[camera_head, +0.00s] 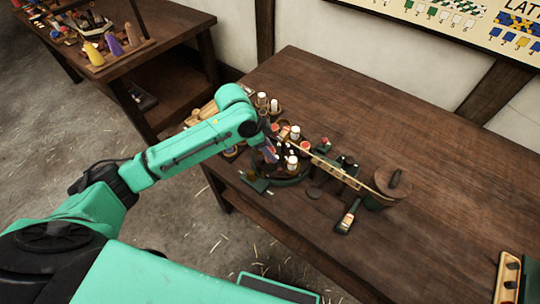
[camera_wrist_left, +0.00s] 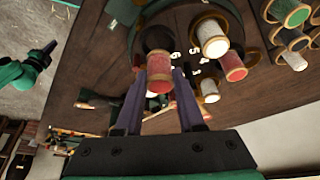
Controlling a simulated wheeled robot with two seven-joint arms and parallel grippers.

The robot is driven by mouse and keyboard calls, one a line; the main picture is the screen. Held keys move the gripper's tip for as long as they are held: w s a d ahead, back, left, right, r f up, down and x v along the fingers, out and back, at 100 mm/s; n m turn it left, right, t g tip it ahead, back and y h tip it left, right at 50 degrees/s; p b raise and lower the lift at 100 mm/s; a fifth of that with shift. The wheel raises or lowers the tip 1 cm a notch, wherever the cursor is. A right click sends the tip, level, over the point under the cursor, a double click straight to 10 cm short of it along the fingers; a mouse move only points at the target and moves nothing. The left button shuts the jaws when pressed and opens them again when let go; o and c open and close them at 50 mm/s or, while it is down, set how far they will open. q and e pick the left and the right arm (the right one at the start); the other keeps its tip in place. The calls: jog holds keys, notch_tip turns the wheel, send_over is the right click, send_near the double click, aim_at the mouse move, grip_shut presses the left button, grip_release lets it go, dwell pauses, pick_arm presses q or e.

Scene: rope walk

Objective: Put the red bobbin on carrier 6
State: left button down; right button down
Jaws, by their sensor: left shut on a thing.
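My left gripper (camera_head: 268,153) is over the round braiding stand (camera_head: 290,181) on the table. In the left wrist view its two purple fingers (camera_wrist_left: 168,82) are shut on a red bobbin (camera_wrist_left: 159,75) with pale wooden ends. The bobbin is held over or near a dark round carrier place (camera_wrist_left: 155,35); I cannot tell whether it touches. Another red bobbin (camera_wrist_left: 232,66) and white bobbins (camera_wrist_left: 213,40) stand on neighbouring carriers. My right gripper is not in view.
The table's right side (camera_head: 450,190) is mostly clear.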

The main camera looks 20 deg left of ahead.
pick_arm(q)
notch_tip(320, 180, down, 3)
jog(key=shift+a+f, duration=0.15)
jog(key=shift+f, duration=0.1)
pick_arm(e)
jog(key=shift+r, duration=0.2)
pick_arm(q)
jog(key=shift+f, duration=0.15)
jog(key=c, duration=0.8)
grip_release()
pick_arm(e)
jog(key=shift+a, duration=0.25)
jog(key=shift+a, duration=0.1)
